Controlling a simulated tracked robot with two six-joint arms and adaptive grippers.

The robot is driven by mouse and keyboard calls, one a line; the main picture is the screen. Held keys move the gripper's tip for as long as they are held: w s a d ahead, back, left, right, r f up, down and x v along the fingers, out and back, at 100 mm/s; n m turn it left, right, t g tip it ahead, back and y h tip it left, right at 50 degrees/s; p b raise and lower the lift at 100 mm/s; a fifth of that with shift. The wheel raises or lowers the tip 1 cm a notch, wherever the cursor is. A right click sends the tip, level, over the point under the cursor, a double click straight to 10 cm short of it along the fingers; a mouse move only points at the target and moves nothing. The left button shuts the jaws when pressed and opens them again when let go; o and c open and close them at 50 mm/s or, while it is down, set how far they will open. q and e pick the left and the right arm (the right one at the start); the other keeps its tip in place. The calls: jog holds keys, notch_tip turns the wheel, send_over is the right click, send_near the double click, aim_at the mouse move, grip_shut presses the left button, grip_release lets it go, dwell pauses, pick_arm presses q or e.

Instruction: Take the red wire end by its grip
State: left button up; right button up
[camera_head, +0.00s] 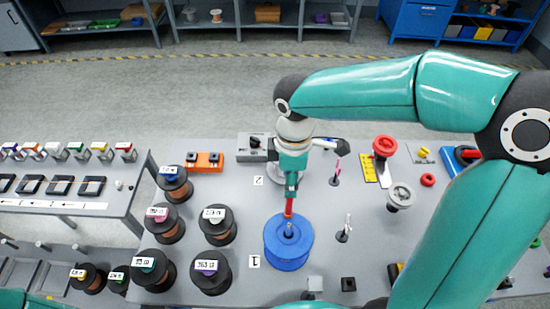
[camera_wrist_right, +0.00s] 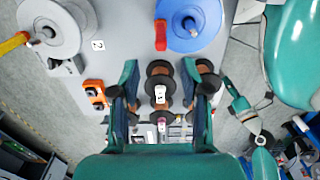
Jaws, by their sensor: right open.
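The red grip of the wire end (camera_head: 289,206) stands at the blue spool (camera_head: 289,245) in the head view, just below my right gripper (camera_head: 291,183). In the right wrist view the red grip (camera_wrist_right: 161,35) lies at the left edge of the blue spool (camera_wrist_right: 190,22). There my right gripper (camera_wrist_right: 160,80) is open, its two fingers wide apart with nothing held. The red grip appears beyond the fingertips, in line with the gap, not visibly between them.
Several labelled dark spools (camera_head: 219,225) stand left of the blue spool. A small stand (camera_head: 345,230) is close on the right.

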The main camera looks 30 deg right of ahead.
aim_at(290, 200)
jog(key=shift+s+d, duration=0.1)
jog(key=shift+s, duration=0.2)
jog(key=shift+s+f, duration=0.15)
jog(key=f+b, duration=0.4)
jog(key=f, duration=0.1)
jog(key=f+b, duration=0.2)
jog(key=shift+w+f, duration=0.2)
jog(key=shift+w, duration=0.15)
pick_arm(q)
notch_tip(290, 200, down, 7)
jog(key=b, duration=0.1)
jog(key=shift+s+d, duration=0.15)
pick_arm(e)
jog(key=shift+f, duration=0.55)
jog(key=shift+s, duration=0.1)
grip_shut()
